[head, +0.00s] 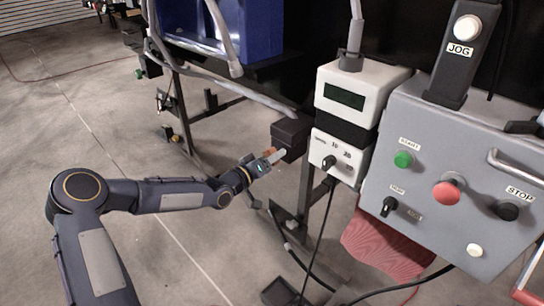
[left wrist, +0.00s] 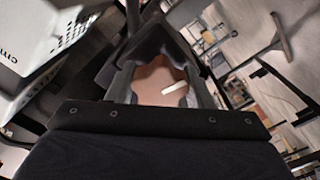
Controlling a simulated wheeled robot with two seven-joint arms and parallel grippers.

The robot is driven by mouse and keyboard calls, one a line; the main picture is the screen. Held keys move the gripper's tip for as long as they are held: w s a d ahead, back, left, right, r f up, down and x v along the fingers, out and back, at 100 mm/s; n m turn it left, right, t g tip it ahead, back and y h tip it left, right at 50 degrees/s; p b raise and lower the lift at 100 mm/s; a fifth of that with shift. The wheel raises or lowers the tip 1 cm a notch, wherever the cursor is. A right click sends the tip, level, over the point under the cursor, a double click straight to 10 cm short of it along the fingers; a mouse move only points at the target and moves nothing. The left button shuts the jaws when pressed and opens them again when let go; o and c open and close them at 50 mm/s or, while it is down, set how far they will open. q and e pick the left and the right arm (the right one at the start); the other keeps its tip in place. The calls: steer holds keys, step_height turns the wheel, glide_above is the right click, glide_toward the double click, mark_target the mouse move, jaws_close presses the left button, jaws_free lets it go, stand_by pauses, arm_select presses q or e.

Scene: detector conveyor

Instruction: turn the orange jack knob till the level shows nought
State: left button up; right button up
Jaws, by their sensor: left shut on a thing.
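The orange jack knob (left wrist: 155,80) shows in the left wrist view as a lobed, orange-brown shape between my left fingers. In the head view only a small orange patch of it (head: 268,151) shows, below a dark box. My left gripper (head: 276,157) is shut on the knob, reaching in from the left. A white unit with a dark greenish display (head: 344,96) stands to the right of the gripper. No number can be read on that display, and I cannot tell if it is the level. My right gripper is out of view.
A dark box (head: 291,131) sits just above my left gripper. A white box with a black dial (head: 328,162) is close on its right. The grey control panel (head: 430,160) carries several buttons. Frame legs and hanging cables are below. Open floor lies at left.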

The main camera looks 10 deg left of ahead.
arm_select(q)
steer(key=shift+n, duration=0.7)
steer(key=o, duration=1)
steer(key=shift+s, duration=0.1)
steer(key=p+v, duration=0.1)
steer(key=v, duration=0.6)
steer(key=shift+s+a, duration=0.2)
steer(key=shift+s, duration=0.1)
